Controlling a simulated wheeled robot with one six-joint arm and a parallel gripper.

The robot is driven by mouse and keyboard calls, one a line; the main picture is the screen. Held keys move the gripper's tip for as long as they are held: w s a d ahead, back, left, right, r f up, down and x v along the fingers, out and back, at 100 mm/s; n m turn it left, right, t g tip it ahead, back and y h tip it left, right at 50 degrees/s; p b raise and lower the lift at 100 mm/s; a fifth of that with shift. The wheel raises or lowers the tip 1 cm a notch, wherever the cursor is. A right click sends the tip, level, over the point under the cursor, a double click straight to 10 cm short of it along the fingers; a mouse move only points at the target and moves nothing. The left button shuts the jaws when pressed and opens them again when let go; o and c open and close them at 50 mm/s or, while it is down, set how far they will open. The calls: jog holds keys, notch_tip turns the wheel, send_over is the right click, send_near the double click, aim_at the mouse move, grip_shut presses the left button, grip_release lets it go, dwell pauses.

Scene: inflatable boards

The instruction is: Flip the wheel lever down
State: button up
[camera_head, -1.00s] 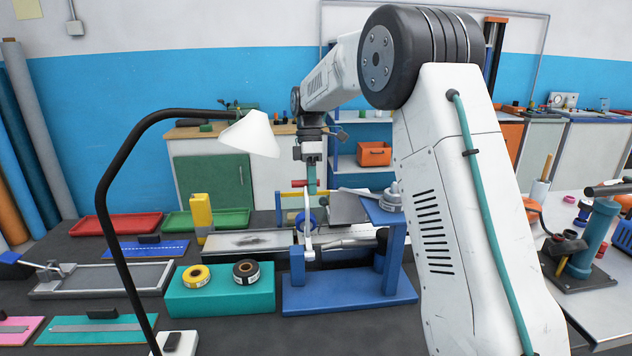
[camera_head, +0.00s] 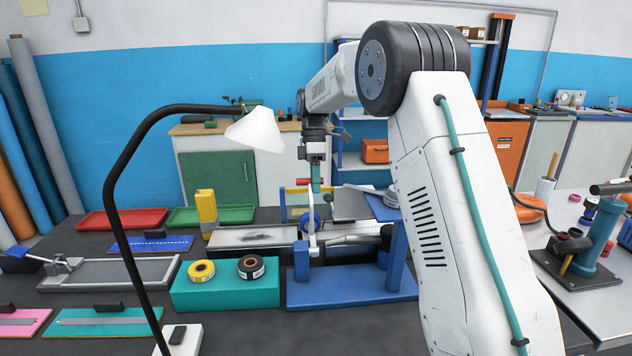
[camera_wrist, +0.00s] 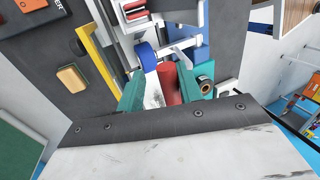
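The wheel lever is a white bar (camera_head: 312,222) standing upright beside a blue wheel (camera_head: 309,222) on a blue stand (camera_head: 345,288). A red handle (camera_head: 303,181) sticks out sideways at its top. My gripper (camera_head: 315,184) points down at this handle, its teal fingers at the handle's height. In the wrist view the red handle (camera_wrist: 170,84) lies between the two teal fingers, close to the right one. A gap shows on the left, with the blue wheel (camera_wrist: 147,57) below. The fingers look apart; contact with the handle cannot be told.
A black lamp arm with a white shade (camera_head: 256,131) arches over the table left of my arm. A teal block (camera_head: 226,290) with two tape rolls stands left of the blue stand. A yellow upright piece (camera_head: 206,207) and red (camera_head: 121,219) and green trays stand behind.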

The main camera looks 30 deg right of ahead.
jog(key=shift+w+a+f, duration=0.2)
jog(key=shift+a+f, duration=0.05)
jog(key=shift+f, duration=0.2)
jog(key=shift+r, duration=0.15)
jog(key=v, duration=0.7)
jog(key=shift+d+r, duration=0.35)
